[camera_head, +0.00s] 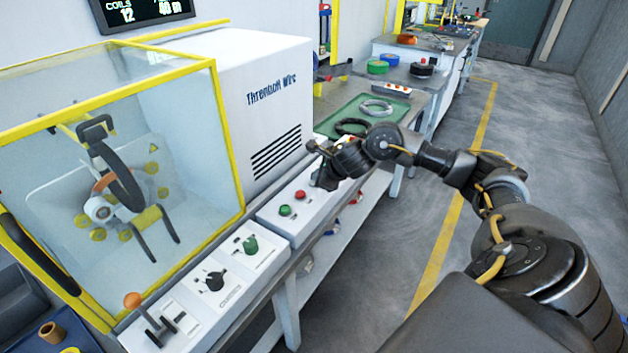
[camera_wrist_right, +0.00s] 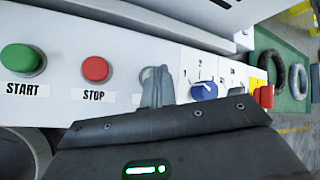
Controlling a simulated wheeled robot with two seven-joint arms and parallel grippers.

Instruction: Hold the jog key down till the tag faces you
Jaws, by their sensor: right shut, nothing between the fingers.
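My right gripper (camera_head: 324,178) is shut and empty, its fingertips over the control panel (camera_head: 268,209) just past the red button. In the right wrist view its closed fingers (camera_wrist_right: 157,87) stand between the STOP button (camera_wrist_right: 95,69) and a blue knob (camera_wrist_right: 203,91). I see no key labelled jog; the panel under the fingertips is hidden, and contact cannot be told. A dark coil (camera_head: 124,180) stands upright on the spindle inside the clear, yellow-framed hood (camera_head: 214,120). No tag can be made out on it. My left gripper is not in view.
The START button (camera_wrist_right: 22,59) is left of STOP. A red knob on yellow (camera_wrist_right: 264,96) lies right of the blue knob. A green tray (camera_head: 335,122) with two rings is behind my gripper. An orange-tipped lever (camera_head: 132,300) and other knobs are nearer. The floor on the right is clear.

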